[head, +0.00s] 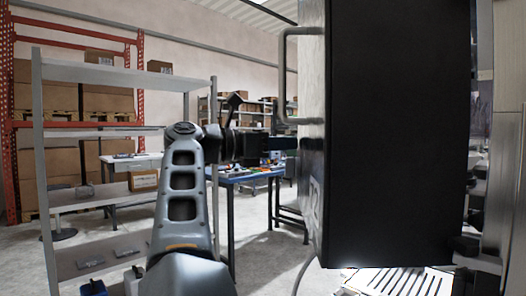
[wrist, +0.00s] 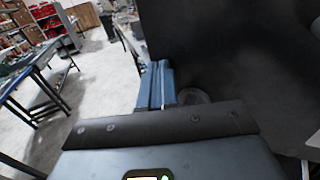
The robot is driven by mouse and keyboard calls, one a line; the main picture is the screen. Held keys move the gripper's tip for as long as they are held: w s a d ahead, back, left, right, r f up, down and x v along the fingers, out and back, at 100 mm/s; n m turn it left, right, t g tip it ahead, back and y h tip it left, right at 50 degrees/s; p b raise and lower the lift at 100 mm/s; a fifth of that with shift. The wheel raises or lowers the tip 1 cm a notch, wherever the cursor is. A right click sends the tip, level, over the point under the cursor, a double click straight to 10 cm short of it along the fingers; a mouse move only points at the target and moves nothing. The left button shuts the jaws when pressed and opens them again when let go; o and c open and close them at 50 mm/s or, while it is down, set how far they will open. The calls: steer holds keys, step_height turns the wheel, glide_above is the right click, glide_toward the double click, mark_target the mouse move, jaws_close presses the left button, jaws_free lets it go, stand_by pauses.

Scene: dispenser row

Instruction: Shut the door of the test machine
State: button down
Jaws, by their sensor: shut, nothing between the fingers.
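The test machine's door (head: 395,130) stands open at the right of the head view, its dark face towards me. A bar handle (head: 286,78) is on its light outer side, at the left. In the wrist view the door (wrist: 240,60) fills the upper right as a dark surface. Part of the machine (head: 497,190) shows at the far right.
A lit slotted surface (head: 400,281) lies under the door. A grey shelf rack (head: 130,76) stands at the left, and a blue-framed table (head: 233,180) is behind my arm. A cable (head: 301,270) hangs below the door. Bare floor shows between the rack and the door.

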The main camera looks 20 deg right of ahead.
steer(key=s+d+m+g, duration=0.1)
steer(key=d+m+g, duration=0.1)
steer(key=d, duration=1)
steer(key=s+d+m+g+y, duration=0.1)
steer(key=d+g, duration=0.4)
steer(key=d, duration=0.8)
steer(key=shift+s+d+m, duration=0.15)
steer(key=shift+s+m, duration=0.6)
steer(key=shift+m, duration=0.05)
steer(key=shift+s+d, duration=0.1)
steer(key=shift+d, duration=0.05)
